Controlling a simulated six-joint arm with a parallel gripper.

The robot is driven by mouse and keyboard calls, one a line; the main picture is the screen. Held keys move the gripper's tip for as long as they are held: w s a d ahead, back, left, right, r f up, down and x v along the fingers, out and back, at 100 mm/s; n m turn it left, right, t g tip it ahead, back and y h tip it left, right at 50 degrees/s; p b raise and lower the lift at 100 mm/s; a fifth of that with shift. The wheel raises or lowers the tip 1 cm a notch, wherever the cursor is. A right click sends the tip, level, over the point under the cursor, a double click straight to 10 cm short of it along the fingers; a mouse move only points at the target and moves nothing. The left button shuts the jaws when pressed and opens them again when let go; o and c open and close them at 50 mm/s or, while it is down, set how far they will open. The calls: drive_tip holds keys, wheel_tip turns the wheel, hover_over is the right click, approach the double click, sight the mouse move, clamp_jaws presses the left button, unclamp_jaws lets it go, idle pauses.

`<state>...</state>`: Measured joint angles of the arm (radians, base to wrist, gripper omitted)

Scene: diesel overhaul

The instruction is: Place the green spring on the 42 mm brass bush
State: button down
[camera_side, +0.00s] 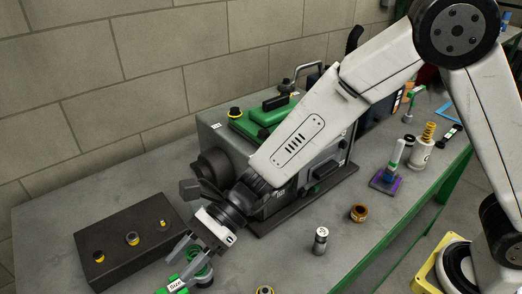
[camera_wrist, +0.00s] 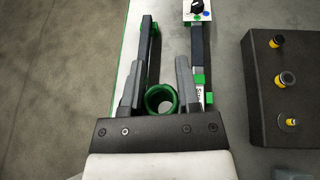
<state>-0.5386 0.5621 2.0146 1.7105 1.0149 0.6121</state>
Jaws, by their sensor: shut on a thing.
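The green spring (camera_wrist: 150,104) shows in the wrist view as a ring between the two grey fingers of my gripper (camera_wrist: 158,88). My gripper is shut on it. In the side view my gripper (camera_side: 187,262) reaches down at the bottom left, with the green spring (camera_side: 203,269) by its fingers, partly hidden. A brass bush (camera_side: 358,213) stands on the bench to the right of the gripper. I cannot read which bush is 42 mm.
A dark block (camera_side: 125,240) with several yellow-ringed studs stands left of the gripper. The engine (camera_side: 285,190) stands behind. A small labelled cylinder (camera_side: 321,240) stands near the brass bush. A purple-based stand (camera_side: 388,180) and a yellow spring (camera_side: 429,132) on a white cylinder are farther right.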

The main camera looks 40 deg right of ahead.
sight(187, 254)
drive_tip(key=r, duration=1)
drive_tip(key=shift+w+d+r, duration=0.2)
drive_tip(key=shift+d, duration=0.1)
drive_tip(key=w+d+m+t, duration=0.2)
drive_tip(key=w+d, duration=0.1)
drive_tip(key=d, duration=0.9)
drive_tip(key=w+d+m+t, duration=0.1)
drive_tip(key=w+d+t, duration=0.1)
drive_tip(key=d, duration=0.9)
drive_tip(key=s+d+m+t+h, duration=0.15)
drive_tip(key=s+d, duration=0.35)
drive_tip(key=d, duration=0.5)
drive_tip(key=s+d+m+t+h, duration=0.1)
drive_tip(key=s+d+m+t, duration=0.3)
drive_tip(key=d, duration=0.6)
wheel_tip(187, 254, down, 13)
drive_tip(key=n+g, duration=0.1)
drive_tip(key=shift+s+a, duration=0.2)
drive_tip(key=shift+s, duration=0.1)
drive_tip(key=shift+r+y, duration=0.1)
drive_tip(key=shift+y, duration=0.15)
drive_tip(key=shift+f, duration=2.2)
drive_tip(key=shift+f, duration=0.1)
